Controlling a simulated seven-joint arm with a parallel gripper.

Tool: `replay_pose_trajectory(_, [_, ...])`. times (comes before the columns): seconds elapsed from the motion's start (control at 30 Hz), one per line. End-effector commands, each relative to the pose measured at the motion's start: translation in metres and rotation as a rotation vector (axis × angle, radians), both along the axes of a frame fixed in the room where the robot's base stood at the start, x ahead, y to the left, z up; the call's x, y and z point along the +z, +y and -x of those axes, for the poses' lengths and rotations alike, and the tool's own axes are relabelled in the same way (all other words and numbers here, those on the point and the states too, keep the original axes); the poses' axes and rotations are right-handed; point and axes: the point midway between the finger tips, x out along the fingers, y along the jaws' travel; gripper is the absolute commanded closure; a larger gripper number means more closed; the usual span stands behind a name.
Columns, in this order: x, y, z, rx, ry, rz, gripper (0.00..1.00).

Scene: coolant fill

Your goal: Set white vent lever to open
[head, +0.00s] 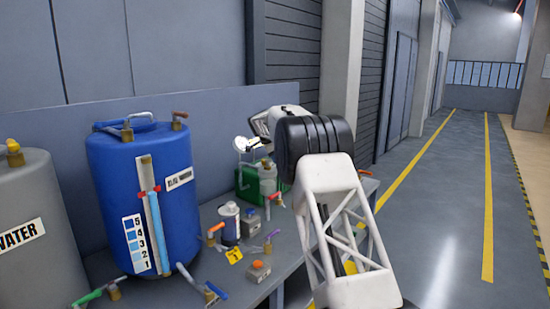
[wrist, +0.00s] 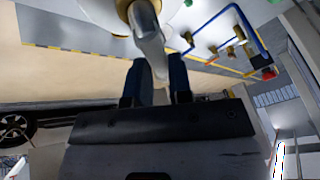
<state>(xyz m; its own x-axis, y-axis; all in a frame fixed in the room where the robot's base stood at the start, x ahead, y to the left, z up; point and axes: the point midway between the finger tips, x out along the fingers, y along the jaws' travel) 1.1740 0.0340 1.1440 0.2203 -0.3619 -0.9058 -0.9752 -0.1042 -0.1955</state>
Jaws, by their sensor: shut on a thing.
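The white vent lever (wrist: 150,45) is large and close in the wrist view, on a round pale fitting with brass (wrist: 122,6) at the top edge. My gripper's dark fingers (wrist: 157,70) are shut on the lever's free end. In the head view my gripper (head: 258,138) is at the top of a small grey vessel (head: 267,178) behind the table's middle. The lever there is too small and too covered by my gripper to tell its angle or whether it is set open.
A blue drum (head: 178,220) with a level gauge and valves stands left, beside a grey WATER tank (head: 20,230). The floor to the right is clear.

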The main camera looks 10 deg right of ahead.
Motion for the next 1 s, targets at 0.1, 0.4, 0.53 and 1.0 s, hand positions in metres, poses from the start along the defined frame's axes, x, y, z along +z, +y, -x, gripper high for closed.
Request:
replay_pose_trajectory(0.1, [-0.001, 0.001, 0.004, -0.109, 0.001, 0.000, 1.00])
replay_pose_trajectory(0.4, [-0.001, 0.003, 0.014, -0.393, 0.002, 0.000, 1.00])
replay_pose_trajectory(0.53, [0.000, 0.005, 0.018, -0.517, 0.001, 0.000, 1.00])
replay_pose_trajectory(1.0, [0.000, 0.013, 0.027, -0.848, 0.000, -0.001, 1.00])
